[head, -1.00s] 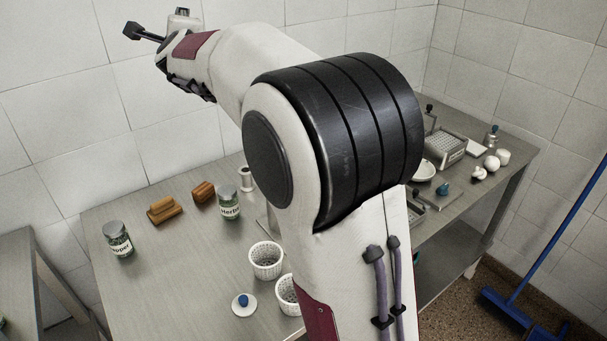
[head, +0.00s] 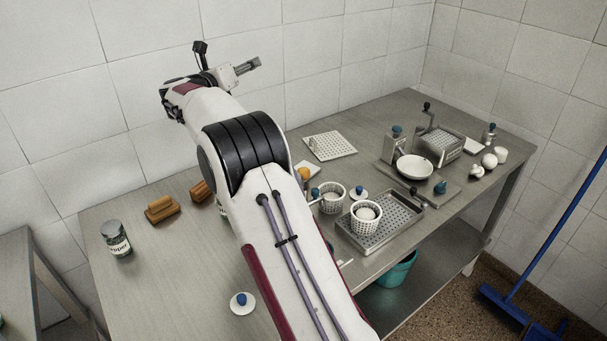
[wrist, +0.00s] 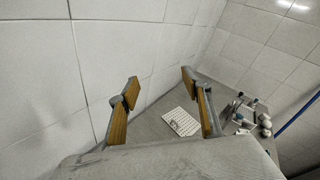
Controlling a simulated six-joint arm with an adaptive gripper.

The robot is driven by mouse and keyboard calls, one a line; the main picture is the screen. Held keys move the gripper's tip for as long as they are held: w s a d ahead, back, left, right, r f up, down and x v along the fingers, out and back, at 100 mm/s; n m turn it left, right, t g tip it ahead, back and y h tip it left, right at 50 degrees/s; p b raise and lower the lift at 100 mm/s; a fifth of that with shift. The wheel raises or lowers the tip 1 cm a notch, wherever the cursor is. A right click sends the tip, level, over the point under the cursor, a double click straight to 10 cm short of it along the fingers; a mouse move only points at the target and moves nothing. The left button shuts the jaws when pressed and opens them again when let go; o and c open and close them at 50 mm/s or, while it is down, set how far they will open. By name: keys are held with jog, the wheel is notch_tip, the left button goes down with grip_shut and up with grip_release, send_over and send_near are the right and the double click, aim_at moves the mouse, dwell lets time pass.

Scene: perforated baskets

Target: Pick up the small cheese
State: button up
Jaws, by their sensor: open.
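Several small white pieces stand at the far right of the table in the head view: a low one (head: 477,172), a round one (head: 490,160) and a flat-topped one (head: 501,154). Another white round piece (head: 366,211) sits inside a perforated basket (head: 366,229) on a metal tray. I cannot tell for certain which is the small cheese. My gripper (head: 247,66) is raised high near the back wall, well away from these pieces. In the wrist view its two fingers (wrist: 160,84) are spread apart with nothing between them.
A second basket (head: 332,199) stands beside the tray (head: 390,228). A white bowl (head: 414,166), a grater-like metal box (head: 438,143) and a perforated plate (head: 329,146) lie further back. A pepper jar (head: 117,240) stands left. The front-left tabletop is mostly clear.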

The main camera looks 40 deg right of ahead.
jog(key=s+d+f+m+g, duration=0.2)
jog(key=f+m+g, duration=0.15)
jog(key=f, duration=0.35)
jog(key=s+d+f+m+g, duration=0.25)
jog(key=f+m, duration=0.25)
jog(key=f, duration=0.3)
jog(key=m+g+y, duration=0.1)
jog(key=m+g, duration=0.5)
send_near(300, 171)
jog(key=x, duration=0.3)
jog(key=shift+d+f, duration=0.25)
jog(key=shift+n, duration=0.25)
jog(key=shift+d, duration=0.15)
jog(key=shift+x, duration=1.15)
jog(key=shift+d+f, duration=0.1)
jog(key=shift+x, duration=2.5)
